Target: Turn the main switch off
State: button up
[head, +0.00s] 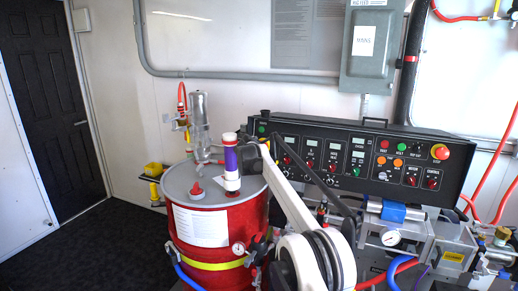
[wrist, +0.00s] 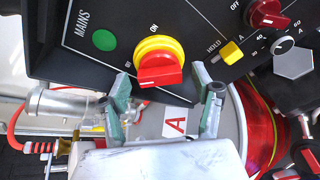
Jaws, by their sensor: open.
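The main switch (wrist: 160,67) is a red rotary handle on a yellow ring, on the black control panel beside the word MAINS and a green lamp (wrist: 104,40). An ON label shows above it in the wrist view; another label to its left is partly covered. I cannot tell for sure which mark the handle points to. My gripper (wrist: 164,87) is open, with one greenish finger on each side just below the handle, and nothing is between them. In the head view my gripper (head: 250,146) is at the panel's left end, and the switch is hidden behind it.
The black control panel (head: 300,185) carries several knobs, lamps and a red emergency button (head: 440,152). A red drum (head: 215,258) with hoses and fittings stands at left, close under my gripper. A yellow knob (wrist: 232,53) sits right of the switch. A grey electrical box (head: 370,50) hangs above.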

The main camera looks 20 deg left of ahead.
jog(key=v, duration=1.2)
dwell(0.4)
dwell(0.4)
